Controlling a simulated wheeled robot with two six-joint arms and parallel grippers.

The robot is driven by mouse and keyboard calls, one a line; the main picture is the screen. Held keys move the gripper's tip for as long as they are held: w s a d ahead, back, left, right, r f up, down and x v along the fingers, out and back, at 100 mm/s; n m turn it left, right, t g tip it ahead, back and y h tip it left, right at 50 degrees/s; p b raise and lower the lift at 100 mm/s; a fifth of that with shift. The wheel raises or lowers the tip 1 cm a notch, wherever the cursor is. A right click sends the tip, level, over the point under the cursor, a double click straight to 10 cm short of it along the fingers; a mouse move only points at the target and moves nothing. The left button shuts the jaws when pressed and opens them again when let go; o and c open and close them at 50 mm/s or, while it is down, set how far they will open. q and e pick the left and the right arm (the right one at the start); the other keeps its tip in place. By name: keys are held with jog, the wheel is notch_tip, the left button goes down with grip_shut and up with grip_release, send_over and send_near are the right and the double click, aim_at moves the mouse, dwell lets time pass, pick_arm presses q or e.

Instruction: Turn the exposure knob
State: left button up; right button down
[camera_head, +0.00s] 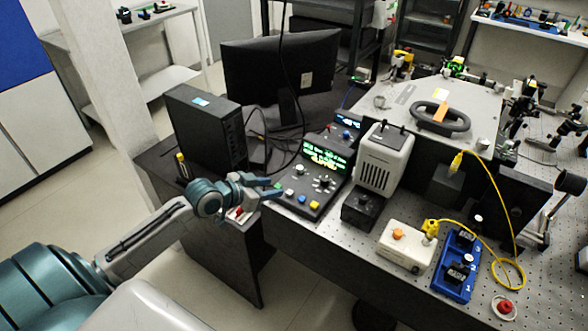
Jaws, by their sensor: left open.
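The black control box (297,209) stands on the bench near the middle, with a lit green and yellow display. A dark knob (324,184) ringed by pale marks sits on its panel below the display; I take it as the exposure knob, but its label is too small to read. Small white, blue and yellow buttons lie along the panel's front. My left gripper (274,186) is open and empty at the left edge of the box, to the left of the knob and apart from it. My right gripper is not in view.
A black computer tower (206,127) and a monitor (279,65) stand behind my left arm. A grey vented unit (384,158) and a black block (362,208) stand right of the control box. A white box (405,249) and blue tray (456,265) are farther right.

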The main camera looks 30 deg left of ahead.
aim_at(297, 169)
pick_arm(q)
jog(key=shift+w+a+r+t, duration=0.3)
jog(key=shift+w+a+r, duration=0.6)
jog(key=shift+w+r, duration=0.2)
jog(key=shift+w, duration=0.05)
jog(key=p+x, duration=0.2)
jog(key=x, duration=0.7)
jog(key=shift+w+d, duration=0.2)
jog(key=shift+w, duration=0.1)
jog(key=shift+w+d+f, duration=0.1)
jog(key=shift+w+f, duration=0.15)
jog(key=shift+w, duration=0.05)
jog(key=shift+c, duration=0.2)
